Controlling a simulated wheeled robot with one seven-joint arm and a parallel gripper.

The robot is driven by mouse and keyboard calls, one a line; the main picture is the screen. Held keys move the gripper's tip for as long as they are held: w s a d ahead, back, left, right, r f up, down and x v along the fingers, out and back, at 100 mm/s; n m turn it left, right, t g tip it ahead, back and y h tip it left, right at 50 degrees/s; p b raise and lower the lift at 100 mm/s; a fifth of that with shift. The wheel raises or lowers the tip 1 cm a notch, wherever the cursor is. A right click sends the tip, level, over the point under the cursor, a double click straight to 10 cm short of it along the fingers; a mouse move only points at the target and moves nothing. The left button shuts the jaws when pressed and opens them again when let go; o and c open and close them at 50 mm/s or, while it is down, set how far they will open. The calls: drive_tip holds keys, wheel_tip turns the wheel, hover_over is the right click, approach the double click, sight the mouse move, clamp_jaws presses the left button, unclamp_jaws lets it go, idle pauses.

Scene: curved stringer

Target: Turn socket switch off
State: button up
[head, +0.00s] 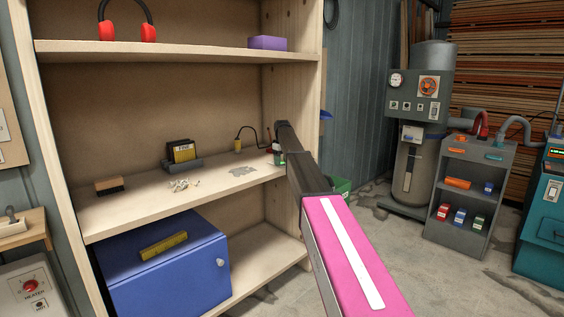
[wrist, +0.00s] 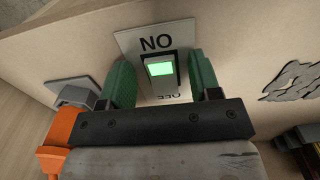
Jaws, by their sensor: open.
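The switch (wrist: 161,70) shows in the wrist view as a rocker with a lit green face, set in a pale plate (wrist: 190,45). The plate's lettering is upside down in this view, ON at the top and OFF at the bottom, partly covered. My gripper (wrist: 162,85) is open, with one green finger on each side of the switch. I cannot tell whether either finger touches it. In the head view my gripper (head: 279,157) is at the right end of the middle shelf, and my arm hides the switch.
A grey socket-like fitting (wrist: 73,93) sits left of the switch plate. In the head view a yellow plug (head: 238,145) with a black cable stands on the middle shelf (head: 130,205). A dark card holder (head: 182,155) and a brush (head: 109,185) lie farther left. The shelf's right upright is close to my arm.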

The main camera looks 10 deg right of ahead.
drive_tip(key=shift+f, duration=0.1)
drive_tip(key=shift+c, duration=0.3)
drive_tip(key=c, duration=0.9)
drive_tip(key=shift+o, duration=0.2)
drive_tip(key=shift+w+a+g+h, duration=0.15)
drive_tip(key=shift+w+g+h, duration=0.2)
drive_tip(key=shift+g+h, duration=0.2)
drive_tip(key=shift+r+g+h, duration=0.25)
drive_tip(key=shift+g+h, duration=0.1)
drive_tip(key=shift+g, duration=0.3)
drive_tip(key=shift+s, duration=0.1)
drive_tip(key=o, duration=0.9)
drive_tip(key=v, duration=1)
drive_tip(key=shift+r, duration=0.35)
